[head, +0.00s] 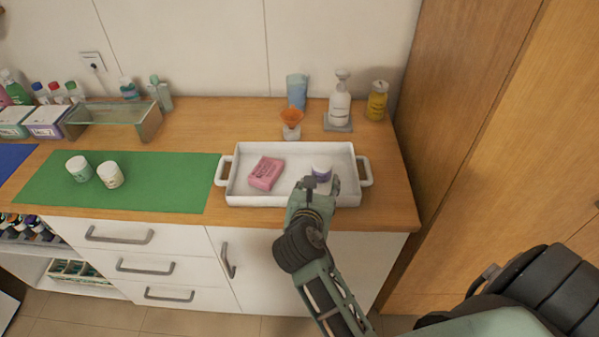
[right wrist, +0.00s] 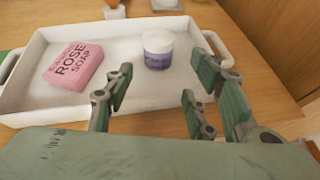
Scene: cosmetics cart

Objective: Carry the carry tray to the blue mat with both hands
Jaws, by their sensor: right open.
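The white carry tray (head: 290,200) stands on the wooden counter, with a handle at its left end and one at its right end. It holds a pink soap box (head: 267,173) at left and a small white jar with a purple label (head: 321,172) at right. My right gripper (head: 320,184) is over the tray's front right part, open and empty. In the right wrist view its fingers (right wrist: 152,95) are spread, with the jar (right wrist: 158,48) beyond them. The blue mat (head: 12,157) shows only partly at the far left edge. My left gripper is not in view.
A green mat (head: 150,185) with two white jars (head: 95,171) lies between the tray and the blue mat. A glass riser (head: 112,115) stands behind it. An orange-topped cup (head: 291,124), a pump bottle (head: 340,98) and a yellow bottle (head: 377,100) stand behind the tray. A wooden cabinet is at right.

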